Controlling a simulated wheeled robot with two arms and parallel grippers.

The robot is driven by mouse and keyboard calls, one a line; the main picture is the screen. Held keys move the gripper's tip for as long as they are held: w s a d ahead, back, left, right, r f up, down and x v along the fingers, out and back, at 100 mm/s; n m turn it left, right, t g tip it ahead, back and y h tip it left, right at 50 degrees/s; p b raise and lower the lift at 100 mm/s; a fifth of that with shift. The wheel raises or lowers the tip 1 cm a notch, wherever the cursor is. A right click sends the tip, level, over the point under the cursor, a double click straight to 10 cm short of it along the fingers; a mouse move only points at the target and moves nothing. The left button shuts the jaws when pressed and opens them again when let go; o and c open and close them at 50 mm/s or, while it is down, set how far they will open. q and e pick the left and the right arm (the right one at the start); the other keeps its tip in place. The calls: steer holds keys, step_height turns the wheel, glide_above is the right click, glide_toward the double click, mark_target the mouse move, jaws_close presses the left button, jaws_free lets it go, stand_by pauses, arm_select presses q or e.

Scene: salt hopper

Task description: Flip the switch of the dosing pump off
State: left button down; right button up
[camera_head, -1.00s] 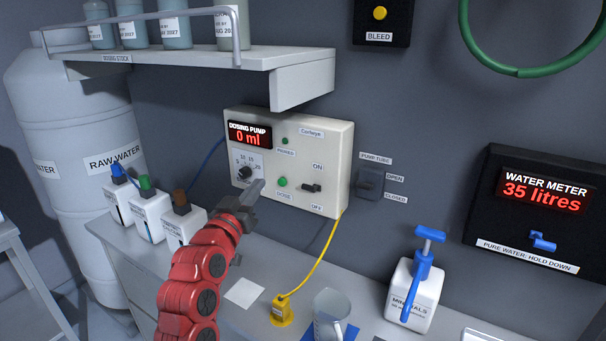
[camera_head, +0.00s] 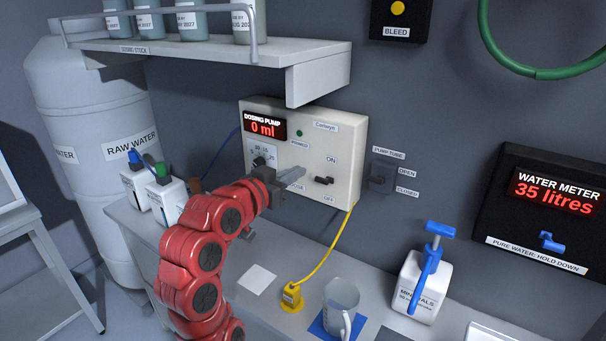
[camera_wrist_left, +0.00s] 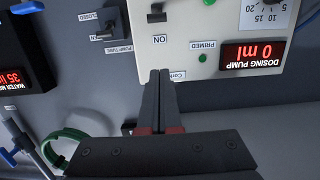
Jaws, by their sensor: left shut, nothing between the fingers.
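The dosing pump (camera_head: 344,130) is a cream box on the wall, with a red display reading 0 ml. Its black switch (camera_head: 323,181) sits between the ON label above and the OFF label below; I cannot tell which way its lever points. The switch also shows at the top edge of the upside-down left wrist view (camera_wrist_left: 155,14). My left gripper (camera_head: 294,174) is shut and empty in front of the pump face, just left of the switch and apart from it. It hides the pump's green button. In the left wrist view its fingers (camera_wrist_left: 158,76) point toward the ON label. My right gripper is not in view.
A shelf with bottles (camera_head: 200,47) overhangs the pump's upper left. A pump tube valve (camera_head: 382,177) is on the wall to the right. A yellow cable runs down to a yellow plug (camera_head: 291,297) on the counter, near a jug (camera_head: 341,300) and a minerals bottle (camera_head: 421,281).

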arm_select(q)
steer(key=p, duration=0.4)
glide_above(322, 181)
steer(key=v, duration=0.3)
steer(key=f, duration=0.1)
steer(key=f+p, duration=0.1)
steer(key=f, duration=0.1)
steer(key=w+f+p, duration=0.1)
steer(key=f, duration=0.1)
steer(key=shift+f, duration=0.35)
